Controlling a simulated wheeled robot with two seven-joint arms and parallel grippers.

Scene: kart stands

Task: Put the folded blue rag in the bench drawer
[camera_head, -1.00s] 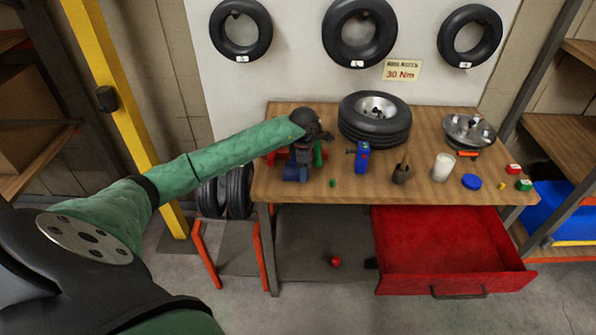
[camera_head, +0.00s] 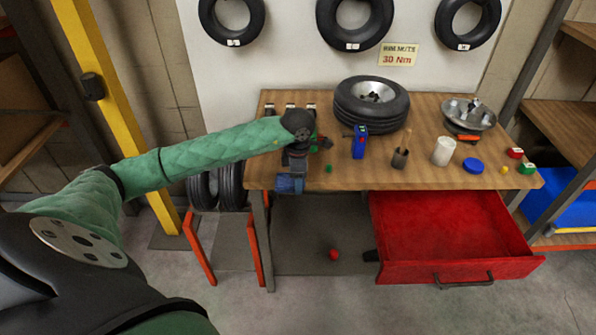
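The folded blue rag (camera_head: 289,184) is at the bench's front left edge, just below my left gripper (camera_head: 291,170). The gripper points down and appears closed on the rag, though its fingertips are mostly hidden. The rag seems to overhang the bench edge. The red bench drawer (camera_head: 440,225) is pulled open under the right part of the bench, and its visible inside is empty. My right gripper is not in view.
The wooden bench (camera_head: 425,165) holds a tyre (camera_head: 371,104), a blue tool (camera_head: 360,141), a dark cup (camera_head: 400,158), a white cylinder (camera_head: 444,151), a blue lid (camera_head: 473,166) and a metal disc (camera_head: 468,115). A red ball (camera_head: 334,254) lies below, left of the drawer.

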